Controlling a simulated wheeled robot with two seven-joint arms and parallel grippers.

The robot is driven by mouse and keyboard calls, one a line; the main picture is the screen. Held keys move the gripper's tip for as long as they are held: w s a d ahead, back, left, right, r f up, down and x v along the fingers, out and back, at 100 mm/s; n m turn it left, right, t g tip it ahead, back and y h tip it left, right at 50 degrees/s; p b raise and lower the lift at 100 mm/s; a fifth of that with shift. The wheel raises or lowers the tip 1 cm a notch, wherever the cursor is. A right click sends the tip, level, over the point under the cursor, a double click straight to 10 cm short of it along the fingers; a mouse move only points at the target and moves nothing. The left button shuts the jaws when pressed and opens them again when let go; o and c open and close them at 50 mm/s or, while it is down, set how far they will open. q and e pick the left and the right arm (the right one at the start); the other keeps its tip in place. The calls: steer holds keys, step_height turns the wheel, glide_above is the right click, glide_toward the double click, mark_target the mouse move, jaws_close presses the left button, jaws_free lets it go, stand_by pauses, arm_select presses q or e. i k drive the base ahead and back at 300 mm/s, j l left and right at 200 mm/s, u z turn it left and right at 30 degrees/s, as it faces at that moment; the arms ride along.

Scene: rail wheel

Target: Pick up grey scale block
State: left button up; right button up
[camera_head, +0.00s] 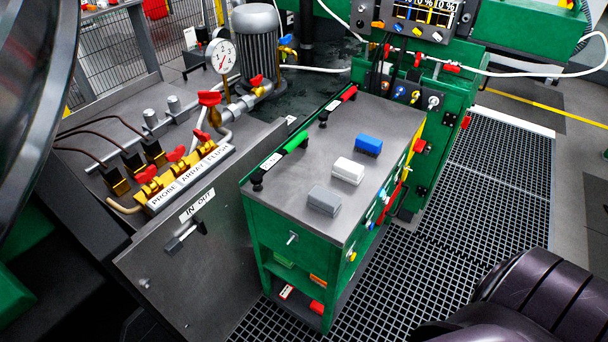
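The grey scale block (324,200) lies on the grey top of a green cart (304,247), nearest the cart's front edge. A white block (348,170) lies behind it and a blue block (368,145) lies farther back, in a slanting row with gaps between them. Nothing touches or covers the grey block. Neither of my grippers is in view. A dark rounded part at the lower right (545,290) looks like part of my own body.
Left of the blocks, a green-handled tool (283,160) and a red-handled tool (338,105) lie on the cart top. A panel with valves and a gauge (222,57) stands left. A green machine with a display (425,15) stands behind. Floor grating (470,225) lies right.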

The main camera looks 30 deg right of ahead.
mark_target(324, 201)
steer(key=z, duration=1.15)
steer(key=u, duration=1.85)
steer(key=z, duration=1.85)
steer(key=i+l+u, duration=0.2)
steer(key=l, duration=0.2)
steer(key=l+u, duration=0.2)
steer(key=l, duration=0.2)
